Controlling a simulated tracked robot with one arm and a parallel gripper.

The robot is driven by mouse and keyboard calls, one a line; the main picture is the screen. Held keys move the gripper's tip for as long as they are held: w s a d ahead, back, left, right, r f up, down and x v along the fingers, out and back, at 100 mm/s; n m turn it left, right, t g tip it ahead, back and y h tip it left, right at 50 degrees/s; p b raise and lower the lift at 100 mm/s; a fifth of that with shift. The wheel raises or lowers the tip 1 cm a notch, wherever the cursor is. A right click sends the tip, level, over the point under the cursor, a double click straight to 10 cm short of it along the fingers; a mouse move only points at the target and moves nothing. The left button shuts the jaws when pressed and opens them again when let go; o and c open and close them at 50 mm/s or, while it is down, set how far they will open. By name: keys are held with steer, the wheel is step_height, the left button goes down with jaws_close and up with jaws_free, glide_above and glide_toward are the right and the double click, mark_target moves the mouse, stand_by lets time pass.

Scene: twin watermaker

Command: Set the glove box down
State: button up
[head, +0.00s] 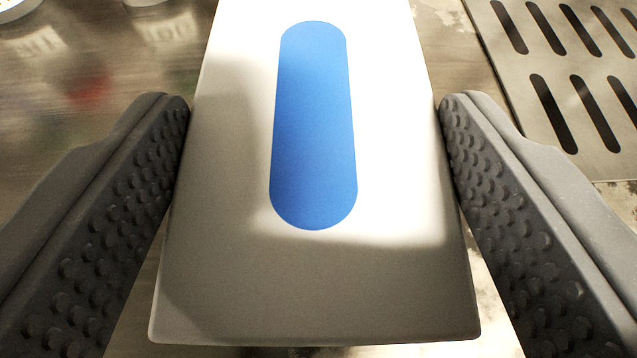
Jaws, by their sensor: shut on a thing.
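The glove box (400,200) is a white box with a long blue rounded slot on its top face. It fills the middle of the head view, and its far end runs out of the top of the picture. My gripper (314,105) is shut on it, with one dark studded finger along each long side. The box's underside is hidden, so I cannot tell whether it touches the surface below.
A worn, shiny metal surface (60,130) lies below and around the box. A slotted metal grate (560,70) is at the upper right. Parts of round objects (15,12) show at the upper left edge. The surface left of the box looks clear, with blurred reflections.

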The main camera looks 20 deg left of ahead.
steer(key=shift+f, duration=0.25)
steer(key=o, duration=1.7)
steer(key=shift+s, duration=0.1)
steer(key=shift+v, duration=6)
